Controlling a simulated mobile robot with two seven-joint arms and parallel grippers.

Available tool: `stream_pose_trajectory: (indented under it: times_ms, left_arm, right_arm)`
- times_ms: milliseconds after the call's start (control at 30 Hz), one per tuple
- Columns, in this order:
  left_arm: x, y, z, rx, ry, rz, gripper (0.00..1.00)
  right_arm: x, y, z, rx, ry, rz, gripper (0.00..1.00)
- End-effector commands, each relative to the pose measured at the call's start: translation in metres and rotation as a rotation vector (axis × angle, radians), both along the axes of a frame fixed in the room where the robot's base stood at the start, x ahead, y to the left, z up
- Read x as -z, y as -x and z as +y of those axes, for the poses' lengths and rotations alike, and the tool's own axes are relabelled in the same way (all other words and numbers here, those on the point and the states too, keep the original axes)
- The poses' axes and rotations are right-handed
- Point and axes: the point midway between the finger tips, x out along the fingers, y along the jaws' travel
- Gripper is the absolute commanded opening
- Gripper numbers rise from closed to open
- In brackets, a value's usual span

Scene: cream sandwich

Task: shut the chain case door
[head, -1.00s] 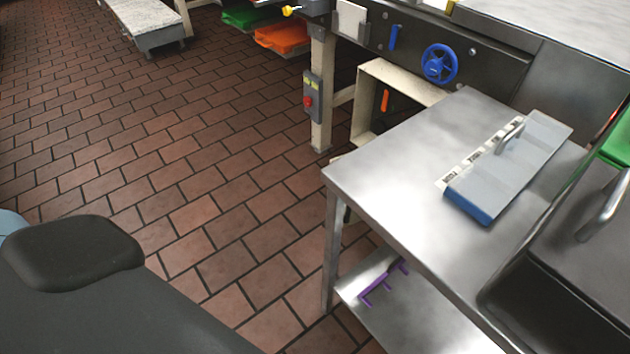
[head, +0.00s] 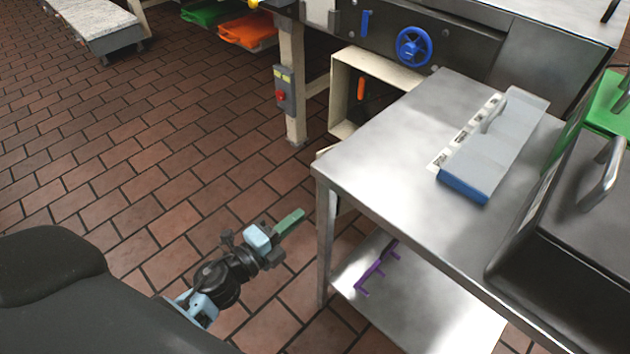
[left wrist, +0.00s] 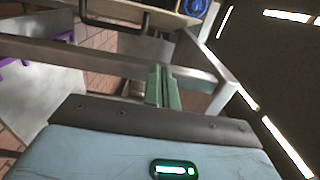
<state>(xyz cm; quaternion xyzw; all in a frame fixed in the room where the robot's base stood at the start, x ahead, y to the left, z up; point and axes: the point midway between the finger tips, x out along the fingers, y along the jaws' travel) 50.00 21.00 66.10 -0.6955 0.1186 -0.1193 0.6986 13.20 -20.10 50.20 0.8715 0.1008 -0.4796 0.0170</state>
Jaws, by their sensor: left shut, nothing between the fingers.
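The cream chain case (head: 342,95) stands under the machine behind the steel table. Its front shows as an open frame with a dark inside and an orange handle (head: 361,88) within. I cannot clearly make out its door in the head view; the table hides the lower right part of the case. In the left wrist view a cream panel (left wrist: 130,10) with a dark bar handle shows at the top, perhaps the door. My left gripper (head: 302,213) is shut and empty, left of the table's front leg, below the tabletop and apart from the case. Its green fingers show in the left wrist view (left wrist: 158,75).
The steel table (head: 385,150) carries a grey and blue box (head: 485,155); a purple rack (head: 376,268) lies on its lower shelf. A switch box (head: 285,90) hangs on a machine leg. The tiled floor left of the table is clear.

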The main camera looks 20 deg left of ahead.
Motion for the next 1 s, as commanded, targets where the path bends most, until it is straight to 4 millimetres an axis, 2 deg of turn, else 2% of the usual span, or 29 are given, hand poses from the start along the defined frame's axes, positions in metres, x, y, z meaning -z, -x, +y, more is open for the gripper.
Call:
stream_pose_trajectory:
  times_ms: [167, 633, 800, 1000]
  left_arm:
    - [-0.001, -0.016, -0.006, -0.001, 0.003, -0.002, 0.00]
    - [-0.001, -0.095, -0.033, -0.002, 0.004, -0.001, 0.00]
    - [0.001, -0.107, -0.012, -0.003, 0.001, 0.001, 0.00]
    - [0.001, -0.114, 0.000, -0.003, 0.003, 0.002, 0.00]
  right_arm:
    - [-0.001, 0.000, 0.000, 0.000, -0.001, -0.001, 0.36]
    - [0.001, 0.003, 0.002, 0.004, -0.004, 0.006, 0.36]
    - [0.004, 0.004, 0.002, 0.004, -0.004, 0.010, 0.36]
    - [0.005, 0.005, 0.002, 0.003, -0.003, 0.011, 0.36]
